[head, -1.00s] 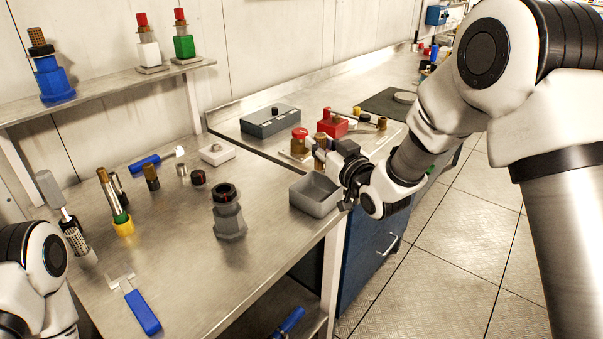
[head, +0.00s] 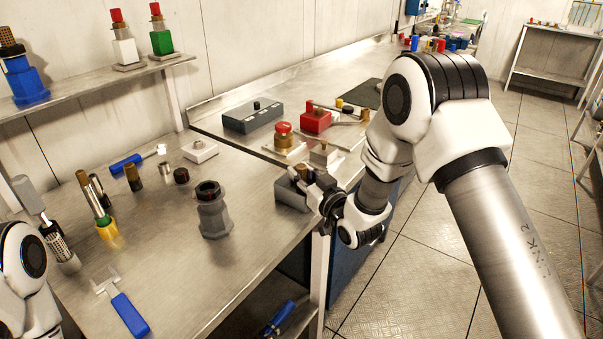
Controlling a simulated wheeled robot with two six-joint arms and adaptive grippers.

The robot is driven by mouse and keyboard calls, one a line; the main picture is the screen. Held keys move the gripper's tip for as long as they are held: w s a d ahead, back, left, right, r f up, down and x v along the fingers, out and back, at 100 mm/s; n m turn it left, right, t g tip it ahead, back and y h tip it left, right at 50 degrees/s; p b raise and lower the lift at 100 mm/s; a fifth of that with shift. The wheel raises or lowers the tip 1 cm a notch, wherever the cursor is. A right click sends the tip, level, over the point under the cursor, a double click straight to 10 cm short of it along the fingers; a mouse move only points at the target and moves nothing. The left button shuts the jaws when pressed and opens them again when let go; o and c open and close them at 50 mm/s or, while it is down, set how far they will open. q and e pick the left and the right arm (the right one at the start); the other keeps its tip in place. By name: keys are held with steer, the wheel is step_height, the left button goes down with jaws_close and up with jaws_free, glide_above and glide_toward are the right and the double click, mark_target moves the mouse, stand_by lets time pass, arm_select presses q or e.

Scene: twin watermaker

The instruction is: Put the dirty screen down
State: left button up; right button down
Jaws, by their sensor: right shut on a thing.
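My right gripper (head: 309,184) is over the small grey tray (head: 290,196) at the front right corner of the near bench. It is shut on a small brown piece, which looks like the dirty screen (head: 303,171). The fingers hide most of this piece, and I cannot tell whether it touches the tray. The gripper and wrist cover the tray's right side. My left arm shows only as a white link at the left edge; its gripper is out of view.
A dark grey housing (head: 213,212) stands left of the tray. A red-knobbed fixture (head: 284,140) and a grey block (head: 325,154) stand behind it. A blue-handled scraper (head: 129,312) lies at the front left. Open floor lies to the right.

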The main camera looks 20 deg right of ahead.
steer(key=c, duration=1)
jaws_free()
steer(key=shift+w+f, duration=0.1)
steer(key=shift+f, duration=0.05)
steer(key=shift+o, duration=0.2)
steer(key=shift+r, duration=0.25)
steer(key=b+v, duration=0.1)
steer(key=v, duration=1.1)
steer(key=s+f+m+g+h, duration=0.1)
steer(key=s+f+g, duration=0.3)
steer(key=f, duration=0.5)
steer(key=s+f+g+h, duration=0.1)
steer(key=s+f+g, duration=0.2)
steer(key=f, duration=0.7)
steer(key=s+f+g, duration=0.3)
steer(key=s+f, duration=0.2)
steer(key=s, duration=0.3)
steer(key=s+f+m+g+h, duration=0.1)
steer(key=s+f+g, duration=0.3)
steer(key=s, duration=0.4)
steer(key=s+d+f+m+g, duration=0.1)
steer(key=s+f+g, duration=0.2)
steer(key=s+f, duration=0.3)
steer(key=shift+s+f+g+h, duration=0.25)
steer(key=shift+s+g+h, duration=0.15)
steer(key=shift+s, duration=0.6)
steer(key=shift+d, duration=0.1)
